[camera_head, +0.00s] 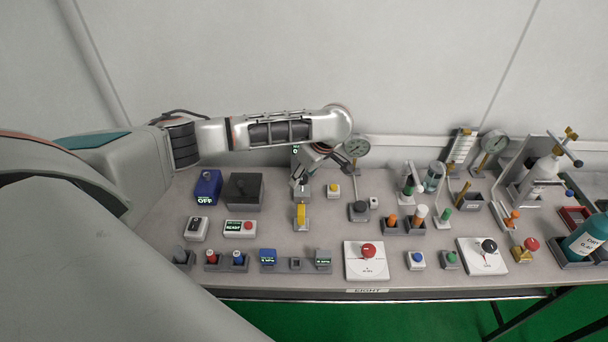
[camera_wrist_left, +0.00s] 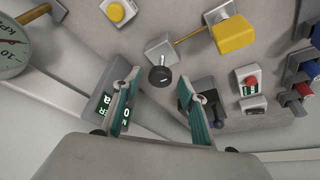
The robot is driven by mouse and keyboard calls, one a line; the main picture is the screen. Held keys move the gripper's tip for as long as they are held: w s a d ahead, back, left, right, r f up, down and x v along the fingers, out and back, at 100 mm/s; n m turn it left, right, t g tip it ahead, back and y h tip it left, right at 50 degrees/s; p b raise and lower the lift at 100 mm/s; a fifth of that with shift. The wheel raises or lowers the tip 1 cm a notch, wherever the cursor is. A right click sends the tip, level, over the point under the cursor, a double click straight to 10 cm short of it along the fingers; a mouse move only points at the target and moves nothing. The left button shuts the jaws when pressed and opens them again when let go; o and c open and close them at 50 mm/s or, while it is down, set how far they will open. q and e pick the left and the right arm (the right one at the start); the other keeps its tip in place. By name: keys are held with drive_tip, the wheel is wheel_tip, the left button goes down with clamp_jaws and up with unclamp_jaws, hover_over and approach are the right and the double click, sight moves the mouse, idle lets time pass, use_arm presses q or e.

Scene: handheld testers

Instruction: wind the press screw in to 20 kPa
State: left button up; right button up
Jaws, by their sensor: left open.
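The press screw's dark round knob (camera_wrist_left: 159,76) shows in the left wrist view, in front of a small grey block (camera_wrist_left: 164,47). A thin brass rod runs from the block toward a yellow piece (camera_wrist_left: 233,34). My left gripper (camera_wrist_left: 157,80) is open, one finger on each side of the knob in that view; I cannot tell whether either touches it. In the head view my left gripper (camera_head: 301,180) hides most of the knob. A round kPa gauge (camera_wrist_left: 10,48) is cut off at the left edge; its reading is unclear. It also stands in the head view (camera_head: 357,146).
A yellow button box (camera_head: 333,190) stands just right of the gripper. A black box (camera_head: 244,190) and a blue box (camera_head: 207,186) stand left. A display with green digits (camera_wrist_left: 122,115) is partly behind a finger. Many testers crowd the table's right side.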

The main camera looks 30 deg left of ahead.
use_arm(q)
drive_tip(key=c, duration=1.1)
drive_tip(key=shift+m, duration=0.4)
